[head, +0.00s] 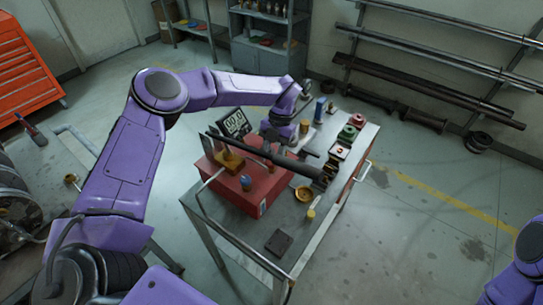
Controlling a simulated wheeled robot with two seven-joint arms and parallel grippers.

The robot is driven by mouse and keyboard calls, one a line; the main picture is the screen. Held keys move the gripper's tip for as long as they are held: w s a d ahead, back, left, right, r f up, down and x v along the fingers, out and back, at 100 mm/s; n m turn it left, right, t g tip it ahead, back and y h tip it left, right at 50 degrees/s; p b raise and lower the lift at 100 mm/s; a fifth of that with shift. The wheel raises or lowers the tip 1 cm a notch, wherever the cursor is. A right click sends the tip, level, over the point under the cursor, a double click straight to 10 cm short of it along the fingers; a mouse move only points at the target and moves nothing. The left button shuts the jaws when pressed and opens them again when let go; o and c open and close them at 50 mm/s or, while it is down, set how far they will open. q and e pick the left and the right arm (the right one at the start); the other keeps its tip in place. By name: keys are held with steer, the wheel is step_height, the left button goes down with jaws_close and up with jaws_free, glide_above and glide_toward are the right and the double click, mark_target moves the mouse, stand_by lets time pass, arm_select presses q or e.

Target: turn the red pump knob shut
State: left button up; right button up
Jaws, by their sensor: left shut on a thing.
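A red pump unit (248,192) stands on the workbench, with a brass-coloured block (231,161) and a blue cap (246,182) on top. My left gripper (270,150) reaches down over the back of the unit, beside a dark display reading digits (234,123). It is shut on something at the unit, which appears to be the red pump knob. The knob itself is hidden by the gripper and the dark bar in front, so its turn position cannot be seen. My right gripper is out of view; only part of that arm shows at the right edge.
The workbench (308,236) also holds a brass dish (304,194), a yellow cylinder (310,215), a dark flat block (278,242) and a green round part (347,133). A long dark bar (268,152) crosses above the red unit. Floor to the right is open.

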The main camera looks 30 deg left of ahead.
arm_select(q)
steer(key=m+y, duration=0.1)
steer(key=m, duration=0.1)
steer(key=m+y, duration=0.1)
steer(key=m, duration=0.2)
steer(key=shift+d+r+m+t+p, duration=0.15)
steer(key=shift+d+m+t+p, duration=0.05)
steer(key=shift+m+t+p, duration=0.1)
steer(key=m+y, duration=0.1)
steer(key=m, duration=0.1)
steer(key=m+t+p, duration=0.1)
steer(key=m, duration=0.2)
steer(key=shift+s+d+y, duration=0.1)
steer(key=shift+d+y, duration=0.05)
steer(key=shift+y, duration=0.25)
steer(key=shift+m, duration=0.3)
steer(key=o, duration=1)
steer(key=shift+o, duration=0.2)
steer(key=shift+d+r, duration=0.1)
steer(key=b+v, duration=0.3)
steer(key=v, duration=0.7)
